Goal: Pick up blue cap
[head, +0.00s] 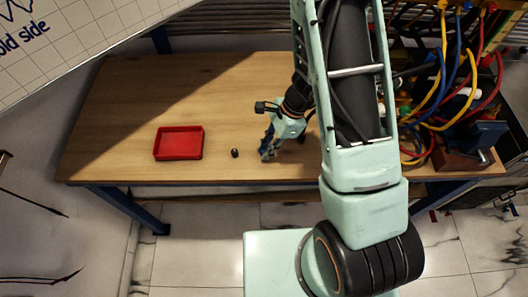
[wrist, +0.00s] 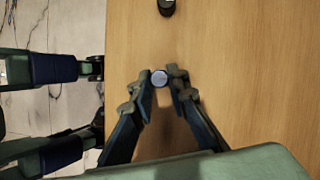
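The blue cap (wrist: 159,77) shows in the wrist view as a small round pale-blue top. It sits between the two fingertips of my gripper (wrist: 161,78), which appear to touch it on both sides. In the head view my gripper (head: 267,152) points down close to the wooden table, and its fingers hide the cap there. I cannot tell whether the cap is on the table or slightly above it.
A small black cap-like piece (head: 235,153) stands left of my gripper; it also shows at the wrist view's top edge (wrist: 167,7). A red tray (head: 179,157) lies further left on the table (head: 120,110). A rig with coloured hoses (head: 440,90) fills the right end.

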